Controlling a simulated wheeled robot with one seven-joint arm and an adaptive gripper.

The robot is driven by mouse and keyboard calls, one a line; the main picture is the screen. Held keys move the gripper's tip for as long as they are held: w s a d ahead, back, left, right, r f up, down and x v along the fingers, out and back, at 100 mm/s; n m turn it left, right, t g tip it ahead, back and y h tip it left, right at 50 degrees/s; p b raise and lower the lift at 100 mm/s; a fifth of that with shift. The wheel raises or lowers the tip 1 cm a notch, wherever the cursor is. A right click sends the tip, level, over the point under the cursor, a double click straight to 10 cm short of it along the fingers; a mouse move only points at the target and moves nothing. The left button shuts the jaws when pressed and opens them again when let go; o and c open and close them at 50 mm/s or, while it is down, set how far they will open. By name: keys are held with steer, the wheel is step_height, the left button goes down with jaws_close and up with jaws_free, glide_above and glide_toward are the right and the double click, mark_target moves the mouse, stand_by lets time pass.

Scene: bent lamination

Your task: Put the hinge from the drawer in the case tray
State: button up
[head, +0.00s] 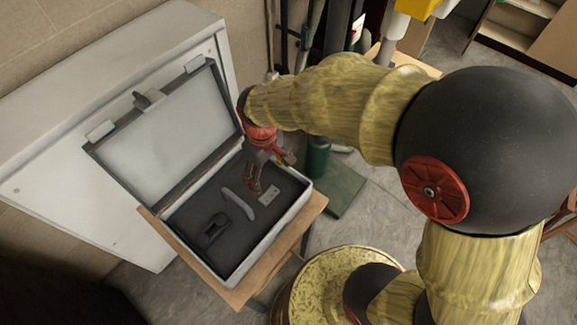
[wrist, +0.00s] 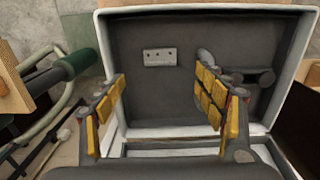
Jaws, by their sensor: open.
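The open case (head: 232,279) has a dark grey tray (head: 238,238) inside. The hinge, a small light plate with holes (head: 269,195), lies flat on the tray floor near its right end. In the wrist view the hinge (wrist: 160,57) shows uncovered, between and beyond my fingers. My gripper (head: 256,178) is over the tray just left of the hinge in the head view. Its yellow-padded fingers stand wide apart in the wrist view (wrist: 162,88), with nothing between them. I cannot make out a drawer.
A pale curved piece (head: 239,203) and a dark fitting (head: 212,230) also lie in the tray. The raised lid (head: 165,135) stands behind it, near a white cabinet (head: 60,110). The case rests on a small wooden table (head: 312,212). A green cylinder (head: 318,157) stands beyond.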

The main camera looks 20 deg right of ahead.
steer(key=s+d+r+m+t, duration=0.2)
steer(key=s+d+r, duration=0.3)
steer(key=r, duration=0.5)
steer(key=s+d+r+m+t, duration=0.3)
steer(key=s+d+r, duration=0.3)
steer(key=r, duration=0.4)
steer(key=shift+s+d+m+t, duration=0.15)
steer(key=shift+d+m+t, duration=0.2)
steer(key=shift+m, duration=0.55)
